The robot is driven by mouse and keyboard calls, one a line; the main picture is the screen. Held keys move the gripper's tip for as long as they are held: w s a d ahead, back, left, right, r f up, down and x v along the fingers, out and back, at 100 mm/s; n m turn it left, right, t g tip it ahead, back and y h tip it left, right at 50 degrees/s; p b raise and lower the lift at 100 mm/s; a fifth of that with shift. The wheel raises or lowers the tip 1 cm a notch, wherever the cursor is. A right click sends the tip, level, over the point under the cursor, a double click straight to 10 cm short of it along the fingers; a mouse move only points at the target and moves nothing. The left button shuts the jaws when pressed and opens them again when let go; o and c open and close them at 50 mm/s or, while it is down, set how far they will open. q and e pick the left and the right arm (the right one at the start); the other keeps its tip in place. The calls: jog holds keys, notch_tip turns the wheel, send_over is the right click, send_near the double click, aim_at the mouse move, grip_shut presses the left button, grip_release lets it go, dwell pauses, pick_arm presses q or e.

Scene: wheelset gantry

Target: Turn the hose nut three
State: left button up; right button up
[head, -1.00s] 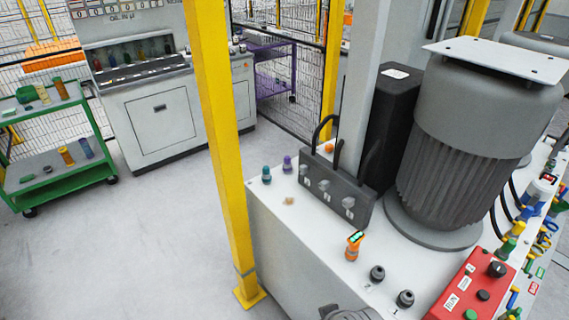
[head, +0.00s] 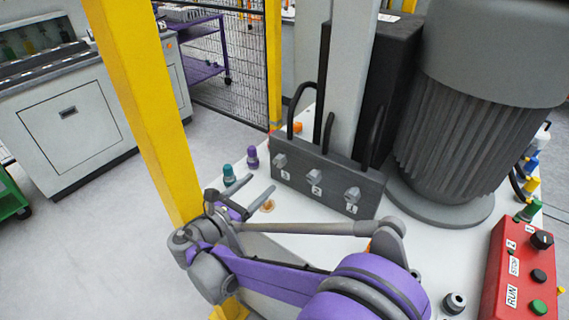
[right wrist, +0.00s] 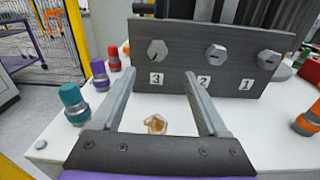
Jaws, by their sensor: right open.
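The dark manifold block (head: 325,186) stands on the white cabinet top with three hex hose nuts on its front face. The hose nut marked 3 (head: 280,161) is the leftmost. In the right wrist view this nut (right wrist: 158,54) sits above the label 3, ahead of the gap between my fingers. My right gripper (head: 258,186) is open and empty, in front of the block's left end and apart from nut three. In the right wrist view its fingers (right wrist: 160,80) point toward the block. Nuts 2 (right wrist: 215,55) and 1 (right wrist: 269,59) are to the right. My left gripper is out of view.
A teal fitting (head: 229,175) and a purple fitting (head: 252,158) stand left of the block. A small tan piece (right wrist: 155,124) lies between my fingers. A yellow post (head: 145,95) rises at the left. A large motor (head: 460,140) and red control box (head: 524,270) are at the right.

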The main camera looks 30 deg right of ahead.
aim_at(277, 163)
jog(key=x, duration=1)
jog(key=shift+w+d+r+b, duration=0.2)
jog(key=shift+w+r+b, duration=0.1)
jog(key=shift+r, duration=0.05)
grip_shut()
